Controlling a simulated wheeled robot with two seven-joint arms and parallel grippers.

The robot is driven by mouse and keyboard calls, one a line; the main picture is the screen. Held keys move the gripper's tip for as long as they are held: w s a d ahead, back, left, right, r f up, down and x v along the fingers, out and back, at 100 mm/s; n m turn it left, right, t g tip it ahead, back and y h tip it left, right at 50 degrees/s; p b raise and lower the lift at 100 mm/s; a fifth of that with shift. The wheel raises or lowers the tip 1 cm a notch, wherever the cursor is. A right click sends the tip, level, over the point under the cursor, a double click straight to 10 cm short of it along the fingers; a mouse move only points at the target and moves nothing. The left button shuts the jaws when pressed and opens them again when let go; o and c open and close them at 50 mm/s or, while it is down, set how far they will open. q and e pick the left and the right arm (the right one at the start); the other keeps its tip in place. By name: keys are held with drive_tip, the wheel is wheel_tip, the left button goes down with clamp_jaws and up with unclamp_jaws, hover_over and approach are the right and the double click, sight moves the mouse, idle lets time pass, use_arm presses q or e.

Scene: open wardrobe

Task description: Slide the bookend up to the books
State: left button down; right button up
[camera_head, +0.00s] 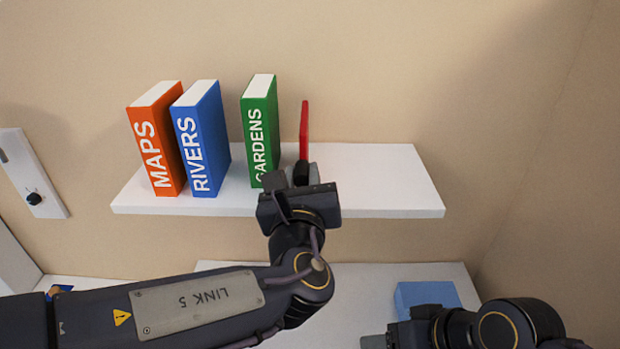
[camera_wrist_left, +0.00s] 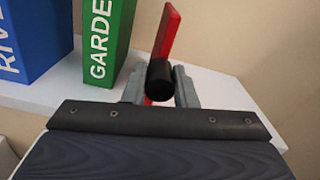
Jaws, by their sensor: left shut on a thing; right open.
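The red bookend (camera_head: 304,125) stands upright on the white shelf (camera_head: 385,185), to the right of the green GARDENS book (camera_head: 261,125), with a narrow gap between them. My left gripper (camera_head: 302,172) is shut on the bookend's black knob (camera_wrist_left: 160,83), in front of its upright plate (camera_wrist_left: 167,32). The blue RIVERS book (camera_head: 203,140) and orange MAPS book (camera_head: 157,140) stand close together farther left. A wider gap lies between RIVERS and GARDENS. My right gripper (camera_head: 376,341) is open at the bottom edge, below the shelf and only partly in view.
The shelf is bare right of the bookend. A lower white surface (camera_head: 365,290) holds a blue block-like thing (camera_head: 427,294), partly hidden by my right arm. A white panel with a black knob (camera_head: 34,198) is at the far left. A side wall closes off the right.

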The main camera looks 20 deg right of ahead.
use_arm(q)
drive_tip(key=a, duration=0.2)
drive_tip(key=w+a+b, duration=0.1)
drive_tip(key=shift+a, duration=0.4)
drive_tip(key=c, duration=1.2)
unclamp_jaws()
drive_tip(key=shift+o, duration=0.2)
drive_tip(key=b+v, duration=0.1)
drive_tip(key=v, duration=0.7)
